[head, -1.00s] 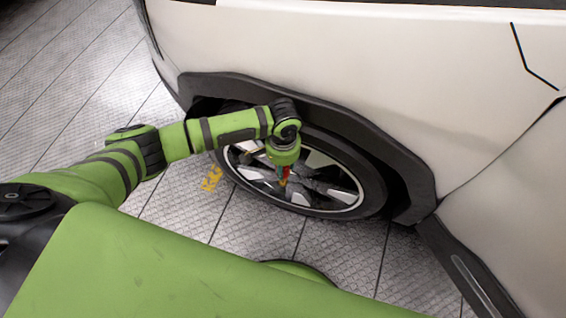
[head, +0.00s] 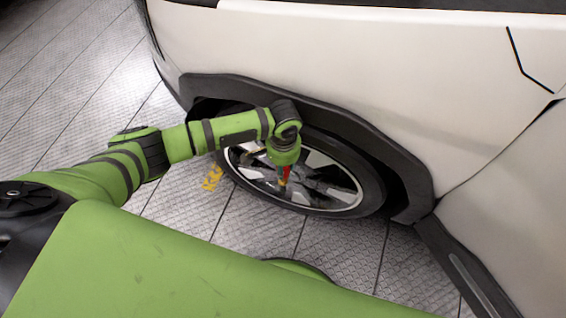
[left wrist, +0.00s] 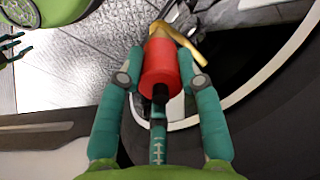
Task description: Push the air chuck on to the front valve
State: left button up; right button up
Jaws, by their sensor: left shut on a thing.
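The air chuck, with a red body (left wrist: 162,68) and a brass-coloured bent head (left wrist: 178,38), is between the teal fingers of my left gripper (left wrist: 160,80) in the left wrist view. The gripper is shut on the red body. In the head view the left gripper (head: 284,172) is in front of the front wheel (head: 322,190), with a bit of red and brass showing below the wrist. I cannot make out the valve, or whether the brass head touches it. My right gripper is not in the head view.
The white car body (head: 350,60) and dark wheel-arch trim (head: 400,165) rise close behind and above my left wrist. Yellow floor lettering (head: 212,178) lies left of the wheel. The textured floor (head: 90,80) at the left is clear.

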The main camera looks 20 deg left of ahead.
pick_arm(q)
jog(key=shift+f, duration=0.35)
dwell(0.3)
jog(key=shift+f, duration=0.1)
jog(key=shift+f+b, duration=0.3)
jog(key=shift+f, duration=0.1)
jog(key=shift+f, duration=0.4)
jog(key=shift+f+b, duration=0.3)
